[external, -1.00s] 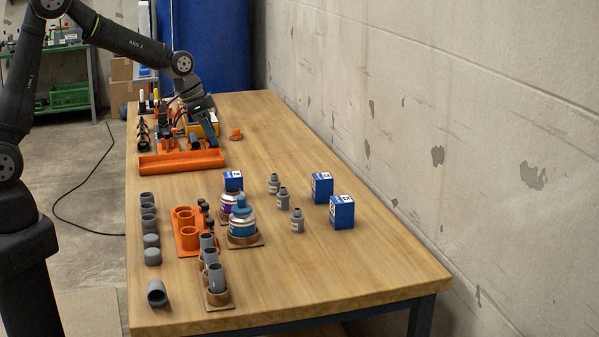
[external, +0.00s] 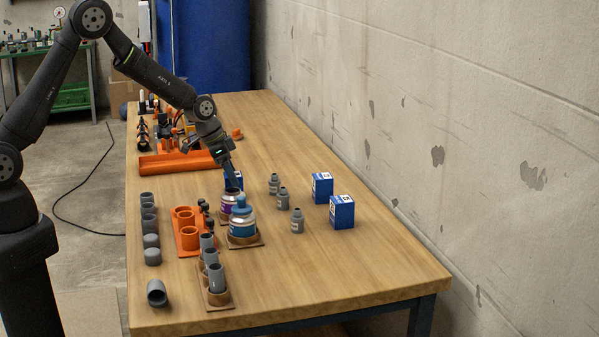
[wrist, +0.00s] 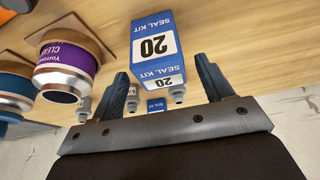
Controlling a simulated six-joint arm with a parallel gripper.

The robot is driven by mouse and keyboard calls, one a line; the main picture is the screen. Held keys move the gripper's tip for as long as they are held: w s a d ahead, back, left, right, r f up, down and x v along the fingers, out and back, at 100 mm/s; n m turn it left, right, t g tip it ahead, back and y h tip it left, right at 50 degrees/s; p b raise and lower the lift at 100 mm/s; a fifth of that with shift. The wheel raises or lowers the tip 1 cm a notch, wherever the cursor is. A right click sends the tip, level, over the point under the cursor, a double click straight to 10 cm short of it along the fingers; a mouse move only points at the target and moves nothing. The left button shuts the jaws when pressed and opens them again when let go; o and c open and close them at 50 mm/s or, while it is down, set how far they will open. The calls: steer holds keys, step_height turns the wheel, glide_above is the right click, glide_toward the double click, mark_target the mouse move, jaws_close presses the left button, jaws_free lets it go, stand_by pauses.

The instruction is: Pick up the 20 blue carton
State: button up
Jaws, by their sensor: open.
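The carton is not gripped. In the external view my gripper (external: 231,172) is low over the same blue carton (external: 238,183), which is mostly hidden behind the fingers and the purple-labelled can.
Small grey bottles (external: 283,198) and two more blue cartons (external: 322,188) (external: 342,212) stand to the right. An orange tray (external: 180,162) lies behind.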

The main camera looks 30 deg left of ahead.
steer(key=shift+x, duration=1.7)
steer(key=shift+w, duration=0.1)
steer(key=c, duration=1)
steer(key=shift+r, duration=0.1)
steer(key=shift+c, duration=0.2)
